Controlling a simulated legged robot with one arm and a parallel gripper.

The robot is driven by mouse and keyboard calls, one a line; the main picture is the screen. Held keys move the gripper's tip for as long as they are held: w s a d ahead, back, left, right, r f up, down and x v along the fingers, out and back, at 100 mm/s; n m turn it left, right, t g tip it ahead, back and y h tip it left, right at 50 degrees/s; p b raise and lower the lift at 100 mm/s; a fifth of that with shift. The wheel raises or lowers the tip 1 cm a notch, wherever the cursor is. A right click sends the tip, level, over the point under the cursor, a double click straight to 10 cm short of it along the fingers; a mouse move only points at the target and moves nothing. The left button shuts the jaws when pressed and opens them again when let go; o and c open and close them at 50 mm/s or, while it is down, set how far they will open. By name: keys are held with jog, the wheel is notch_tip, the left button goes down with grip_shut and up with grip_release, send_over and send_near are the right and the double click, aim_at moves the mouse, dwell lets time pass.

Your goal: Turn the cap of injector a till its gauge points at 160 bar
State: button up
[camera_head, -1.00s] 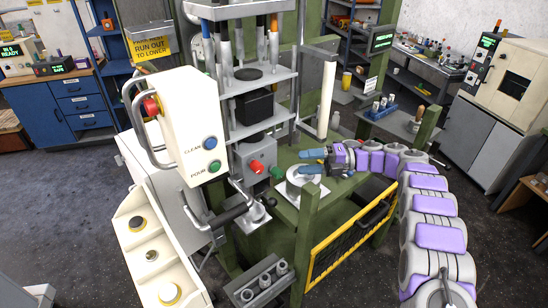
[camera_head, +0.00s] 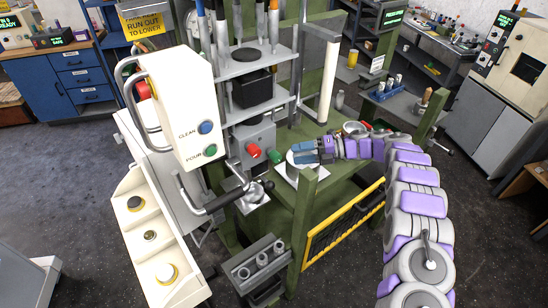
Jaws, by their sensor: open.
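My gripper (camera_head: 302,151) is open, its two blue fingers pointing left over a pale round part on a square plate (camera_head: 291,174) on the green bench. Its fingers and wrist partly cover that round part, and I cannot tell whether they touch it. A round silver-rimmed thing (camera_head: 354,128) sits just behind my wrist; I cannot tell whether it is a gauge. No injector is clearly labelled a, and no 160 bar reading is legible. A grey rack (camera_head: 256,268) at the front holds several upright metal cylinders.
Red (camera_head: 253,150) and green (camera_head: 275,157) knobs sit close left of my fingers. A green post (camera_head: 300,215) and yellow-framed guard (camera_head: 340,225) stand in front. A white control box (camera_head: 178,110) and black-handled lever (camera_head: 232,198) are left. Dark floor is open at right.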

aim_at(277, 161)
jog(key=x, duration=0.9)
jog(key=shift+a, duration=0.15)
jog(key=shift+d, duration=0.75)
jog(key=shift+d+r, duration=0.1)
jog(key=shift+d, duration=0.05)
jog(key=shift+c, duration=0.8)
jog(key=shift+d, duration=0.1)
jog(key=shift+c, duration=0.8)
jog(key=shift+s+a, duration=0.1)
jog(key=shift+a, duration=0.3)
jog(key=c, duration=0.7)
jog(key=shift+y, duration=0.3)
